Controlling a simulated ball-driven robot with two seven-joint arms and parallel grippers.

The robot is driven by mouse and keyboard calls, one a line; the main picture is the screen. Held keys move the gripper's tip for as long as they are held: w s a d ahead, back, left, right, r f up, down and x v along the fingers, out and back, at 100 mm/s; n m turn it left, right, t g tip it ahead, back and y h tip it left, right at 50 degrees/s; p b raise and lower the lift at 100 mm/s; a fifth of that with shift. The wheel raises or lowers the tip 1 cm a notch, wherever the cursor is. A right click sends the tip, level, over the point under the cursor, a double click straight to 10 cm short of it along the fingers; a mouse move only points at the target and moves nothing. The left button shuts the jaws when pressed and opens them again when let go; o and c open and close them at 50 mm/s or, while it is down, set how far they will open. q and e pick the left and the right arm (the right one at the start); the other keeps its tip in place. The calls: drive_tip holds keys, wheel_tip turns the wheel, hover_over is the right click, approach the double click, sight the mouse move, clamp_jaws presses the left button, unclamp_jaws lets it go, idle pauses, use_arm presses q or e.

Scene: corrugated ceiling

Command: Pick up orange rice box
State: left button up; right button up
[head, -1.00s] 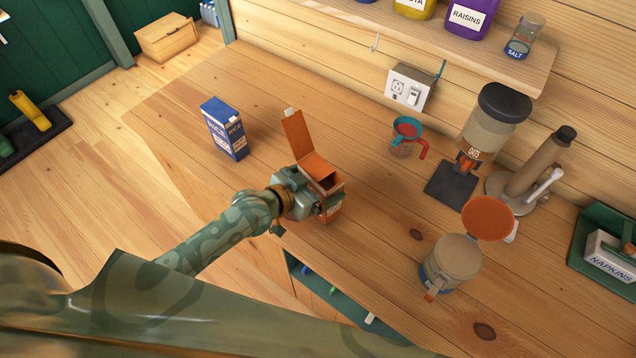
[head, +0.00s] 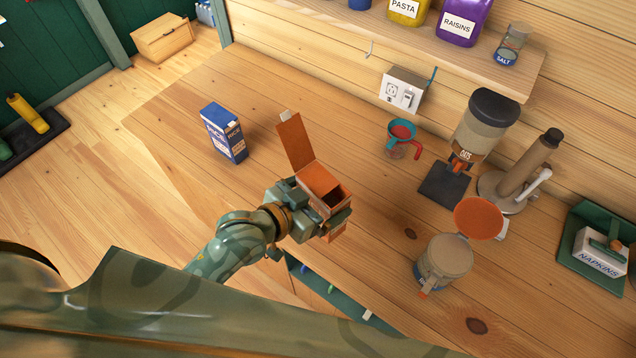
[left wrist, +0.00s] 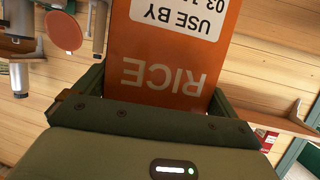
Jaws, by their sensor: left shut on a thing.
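The orange rice box (head: 318,180) has its top flap standing open in the head view. In the left wrist view the orange rice box (left wrist: 165,55) fills the middle, with the words RICE and USE BY upside down. My left gripper (head: 325,208) is shut on the box, with its fingers on either side. The box looks slightly tilted and seems to be over the table near its front edge. The gripper covers part of its lower side. My right gripper is not in view.
A blue rice box (head: 223,133) stands to the left on the wooden table (head: 310,100). A jar with an open orange lid (head: 478,218), a measuring cup (head: 402,138), an oats dispenser (head: 482,125) and a napkin holder (head: 600,250) stand to the right.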

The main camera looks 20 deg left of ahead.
sight(328, 212)
use_arm(q)
drive_tip(key=shift+s+d+r, duration=0.35)
drive_tip(key=shift+s+r, duration=0.05)
drive_tip(key=shift+s, duration=0.4)
drive_tip(key=shift+s+d+r, duration=0.35)
drive_tip(key=shift+s+r, duration=0.1)
drive_tip(key=shift+s, duration=0.4)
drive_tip(key=shift+s+d+r, duration=0.35)
drive_tip(key=shift+s+r, duration=0.05)
drive_tip(key=shift+s, duration=0.4)
